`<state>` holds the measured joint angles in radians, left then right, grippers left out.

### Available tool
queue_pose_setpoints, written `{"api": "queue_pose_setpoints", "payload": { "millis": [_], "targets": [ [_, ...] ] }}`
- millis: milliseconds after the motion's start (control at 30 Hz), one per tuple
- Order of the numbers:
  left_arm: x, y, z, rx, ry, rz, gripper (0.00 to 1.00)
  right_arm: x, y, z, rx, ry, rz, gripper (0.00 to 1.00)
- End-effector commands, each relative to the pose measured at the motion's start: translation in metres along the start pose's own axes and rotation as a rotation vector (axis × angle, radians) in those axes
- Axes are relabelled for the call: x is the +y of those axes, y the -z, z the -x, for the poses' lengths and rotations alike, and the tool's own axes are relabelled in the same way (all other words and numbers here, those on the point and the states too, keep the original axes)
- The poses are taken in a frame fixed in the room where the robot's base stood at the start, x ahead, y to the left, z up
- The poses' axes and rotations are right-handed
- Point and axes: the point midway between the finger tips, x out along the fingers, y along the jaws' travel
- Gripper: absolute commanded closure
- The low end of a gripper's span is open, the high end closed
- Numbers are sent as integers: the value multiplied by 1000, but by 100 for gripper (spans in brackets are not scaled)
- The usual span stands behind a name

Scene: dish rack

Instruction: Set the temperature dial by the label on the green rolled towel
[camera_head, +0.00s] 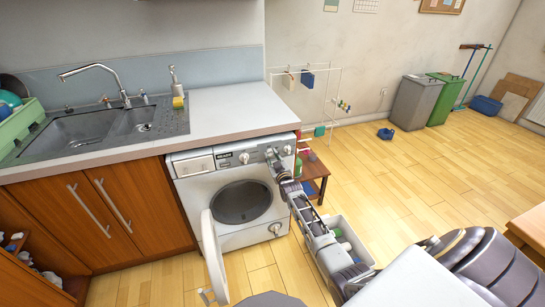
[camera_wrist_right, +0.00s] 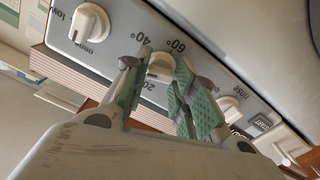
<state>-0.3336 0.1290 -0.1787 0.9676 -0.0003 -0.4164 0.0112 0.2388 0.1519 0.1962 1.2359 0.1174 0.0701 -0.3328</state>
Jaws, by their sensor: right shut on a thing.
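The washing machine (camera_head: 197,190) stands under the counter with its round door (camera_head: 213,258) swung open. My right gripper (camera_head: 273,156) is at the right part of its control panel. In the right wrist view, the white temperature dial (camera_wrist_right: 160,67) sits among the marks 20, 40° and 60°, and the green-padded fingers of my right gripper (camera_wrist_right: 158,78) are shut on it. The fingers partly cover the dial, so its exact setting is unclear. I cannot pick out the green rolled towel or read its label. My left gripper is out of view.
Another white knob (camera_wrist_right: 90,23) and a further dial (camera_wrist_right: 228,108) flank the held one. A low wooden shelf (camera_head: 316,168) and a grey basket (camera_head: 328,262) with small coloured things stand right of the machine.

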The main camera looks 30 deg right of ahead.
Motion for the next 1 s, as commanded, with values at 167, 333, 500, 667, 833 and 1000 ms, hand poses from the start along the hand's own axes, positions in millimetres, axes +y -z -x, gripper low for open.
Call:
{"api": "queue_pose_setpoints", "payload": {
  "millis": [167, 333, 500, 667, 833, 1000],
  "targets": [
    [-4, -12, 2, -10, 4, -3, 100, 0, -1, 1, -5, 1, -166, 97],
    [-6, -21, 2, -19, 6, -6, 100, -1, -2, 1, -5, 1, -328, 97],
    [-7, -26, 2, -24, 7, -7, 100, -1, -2, 1, -5, 1, -487, 97],
    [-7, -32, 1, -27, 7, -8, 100, -1, -2, 1, -5, 1, -622, 97],
    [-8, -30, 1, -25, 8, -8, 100, -1, -3, 1, -5, 0, -735, 97],
    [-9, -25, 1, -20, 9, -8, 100, -1, -3, 1, -5, 0, -804, 97]
  ]
}}
